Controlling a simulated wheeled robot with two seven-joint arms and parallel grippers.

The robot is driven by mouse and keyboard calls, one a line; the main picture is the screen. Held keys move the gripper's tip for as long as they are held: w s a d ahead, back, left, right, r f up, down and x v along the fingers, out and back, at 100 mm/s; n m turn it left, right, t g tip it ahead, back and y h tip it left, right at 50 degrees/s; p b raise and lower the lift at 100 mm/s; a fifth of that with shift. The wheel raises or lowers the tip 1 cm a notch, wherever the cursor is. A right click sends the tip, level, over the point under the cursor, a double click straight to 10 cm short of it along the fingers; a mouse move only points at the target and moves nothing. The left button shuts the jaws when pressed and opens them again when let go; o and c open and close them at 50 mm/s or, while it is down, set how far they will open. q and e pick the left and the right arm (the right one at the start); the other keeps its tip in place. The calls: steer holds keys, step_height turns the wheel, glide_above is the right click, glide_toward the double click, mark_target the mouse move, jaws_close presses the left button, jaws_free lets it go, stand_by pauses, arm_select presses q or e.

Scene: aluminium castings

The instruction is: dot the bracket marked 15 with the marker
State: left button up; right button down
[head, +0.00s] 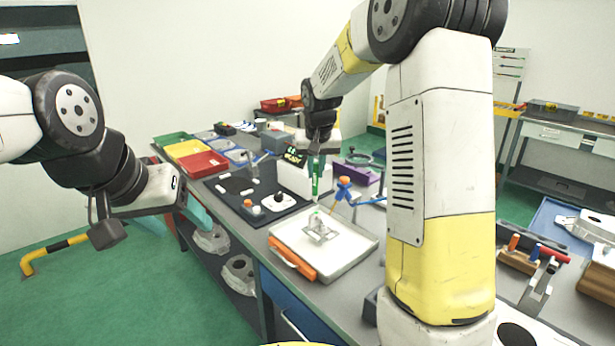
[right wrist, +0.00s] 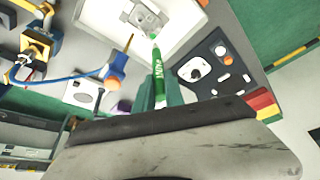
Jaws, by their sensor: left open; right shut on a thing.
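A green marker (head: 315,181) is held upright, tip down, in my right gripper (head: 319,162). In the right wrist view the marker (right wrist: 158,78) sits between the green fingers of the right gripper (right wrist: 159,97). A pale metal bracket (head: 320,231) lies in a white tray (head: 348,258) below it. The bracket (right wrist: 143,14) also shows at the top of the right wrist view, close to the marker's tip. I cannot tell whether the tip touches it. No number is legible on it. My left gripper (head: 194,212) is open and empty, left of the bench edge.
An orange-handled tool (head: 292,259) lies along the tray's front edge. A blue-and-orange tool (head: 342,190) stands just right of the marker. A dark mat (head: 258,190) with small parts lies left of the tray. Red and yellow bins (head: 202,164) stand further back.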

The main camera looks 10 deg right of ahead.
mark_target(316, 163)
steer(key=shift+r, duration=1.8)
